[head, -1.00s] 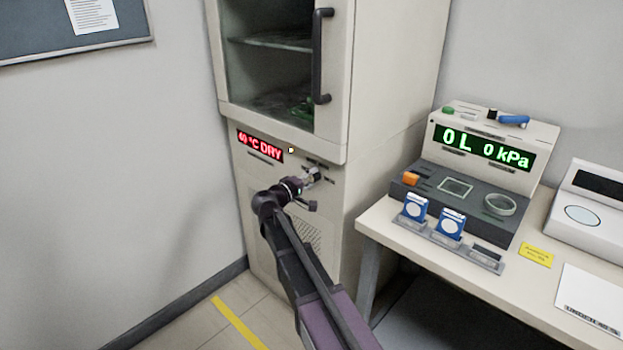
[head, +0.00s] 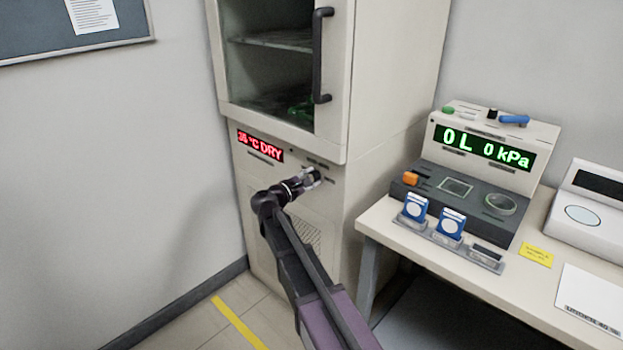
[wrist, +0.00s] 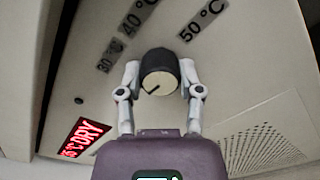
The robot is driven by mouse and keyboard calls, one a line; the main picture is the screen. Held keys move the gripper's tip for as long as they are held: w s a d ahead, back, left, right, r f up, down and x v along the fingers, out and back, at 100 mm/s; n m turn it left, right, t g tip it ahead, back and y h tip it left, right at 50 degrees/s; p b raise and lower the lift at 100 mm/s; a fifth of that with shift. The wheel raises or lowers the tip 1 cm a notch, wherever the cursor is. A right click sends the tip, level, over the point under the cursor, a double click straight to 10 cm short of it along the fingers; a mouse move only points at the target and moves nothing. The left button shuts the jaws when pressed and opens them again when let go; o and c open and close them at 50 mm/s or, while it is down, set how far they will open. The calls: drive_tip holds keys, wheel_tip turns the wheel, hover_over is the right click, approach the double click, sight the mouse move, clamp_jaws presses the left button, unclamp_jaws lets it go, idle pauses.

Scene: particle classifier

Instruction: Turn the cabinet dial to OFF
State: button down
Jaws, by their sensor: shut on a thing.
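The dial (wrist: 158,75) is a black knob with a pale face on the cabinet's front panel. Its dark pointer line slants to the lower left in the wrist view. My gripper (wrist: 159,74) has one finger on each side of the dial and is shut on it; in the head view my gripper (head: 312,176) is at the panel and mostly hides the dial. The labels 30 °C (wrist: 109,54), 40 °C (wrist: 138,18) and 50 °C (wrist: 203,20) show around the dial's upper side. I cannot make out an OFF label. The cabinet's red display (head: 260,146) reads 35 °C DRY.
The cabinet (head: 390,90) has a glass door with a dark vertical handle (head: 322,56) above the panel. A small dark lamp (wrist: 79,100) sits beside the display. A bench (head: 400,250) with instruments stands on the right. Open floor lies at the lower left.

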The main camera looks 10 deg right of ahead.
drive_tip(key=shift+n, duration=0.4)
drive_tip(key=shift+c, duration=1.3)
unclamp_jaws()
drive_tip(key=shift+a, duration=0.1)
drive_tip(key=v, duration=1.2)
